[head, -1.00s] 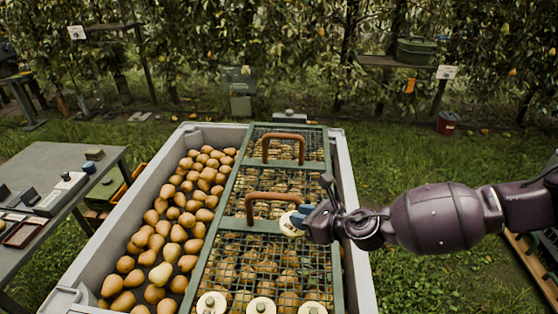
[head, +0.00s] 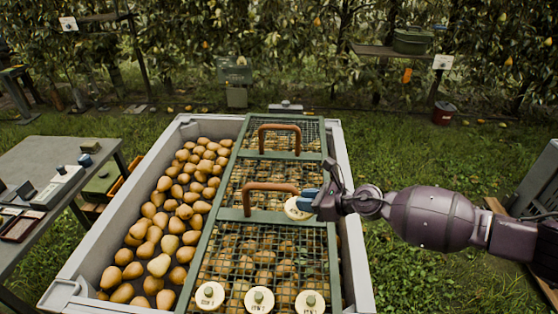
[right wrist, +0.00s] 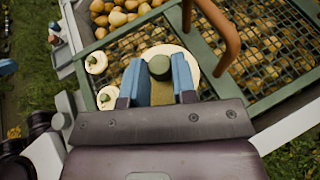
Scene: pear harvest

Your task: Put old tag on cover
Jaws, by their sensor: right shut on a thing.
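The green mesh cover (head: 225,213) lies over the right part of the pear bin. My right gripper (head: 306,203) is shut on a round cream tag (head: 292,208); the right wrist view shows its blue fingers (right wrist: 160,82) on either side of the tag's green knob (right wrist: 159,67). The tag is at the right end of the near brown handle (head: 270,187), over the cover's crossbar. I cannot tell whether it touches the cover. Several similar cream tags (head: 260,300) sit in a row along the cover's near end. My left gripper is not in view.
The grey bin (head: 345,185) holds pears, uncovered on its left side. A second brown handle (head: 279,128) stands farther back on the cover. A grey table (head: 60,155) with small items is at the left. Grass lies open to the right.

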